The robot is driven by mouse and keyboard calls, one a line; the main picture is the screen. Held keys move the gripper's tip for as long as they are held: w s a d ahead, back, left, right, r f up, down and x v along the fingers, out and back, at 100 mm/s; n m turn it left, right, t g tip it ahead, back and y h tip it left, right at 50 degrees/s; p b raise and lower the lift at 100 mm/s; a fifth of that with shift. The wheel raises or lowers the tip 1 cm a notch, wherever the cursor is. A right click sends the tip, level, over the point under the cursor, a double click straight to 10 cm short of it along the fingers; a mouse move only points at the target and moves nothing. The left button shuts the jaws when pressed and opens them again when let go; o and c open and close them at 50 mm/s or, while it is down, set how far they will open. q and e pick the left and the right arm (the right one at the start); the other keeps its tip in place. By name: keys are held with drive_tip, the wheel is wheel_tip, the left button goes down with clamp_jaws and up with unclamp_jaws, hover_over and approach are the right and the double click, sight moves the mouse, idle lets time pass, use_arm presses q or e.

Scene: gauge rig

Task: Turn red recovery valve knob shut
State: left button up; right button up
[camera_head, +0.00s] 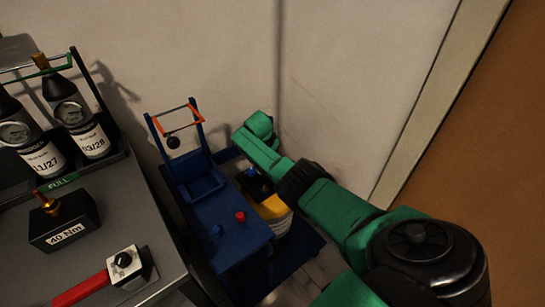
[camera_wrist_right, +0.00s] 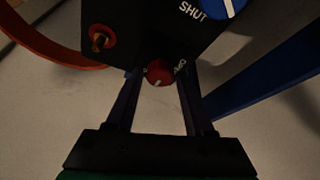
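In the right wrist view a small red knob (camera_wrist_right: 158,74) with a white mark sits on the lower edge of a black block (camera_wrist_right: 143,32). My right gripper (camera_wrist_right: 160,80) is open, with one finger on each side of the red knob and a small gap showing at each side. A blue knob (camera_wrist_right: 229,6) beside the word SHUT is on the same block. In the head view my right arm (camera_head: 345,210) reaches in from the right, and its fingers are hidden. A black block with a blue knob (camera_head: 252,172) shows below its forearm. My left gripper is out of view.
A blue cart (camera_head: 228,250) carries another red knob (camera_head: 240,216) and a blue knob (camera_head: 217,230). A yellow container (camera_head: 274,207) stands beside it. The grey bench (camera_head: 110,225) with bottles is at left. A wall is close behind.

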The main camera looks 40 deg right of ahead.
drive_tip(key=shift+o, duration=0.6)
drive_tip(key=shift+r, duration=0.15)
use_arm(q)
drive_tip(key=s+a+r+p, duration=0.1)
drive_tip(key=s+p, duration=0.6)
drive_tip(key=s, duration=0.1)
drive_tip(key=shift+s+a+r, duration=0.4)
use_arm(e)
drive_tip(key=v, duration=1.4)
drive_tip(key=shift+a+r, duration=0.1)
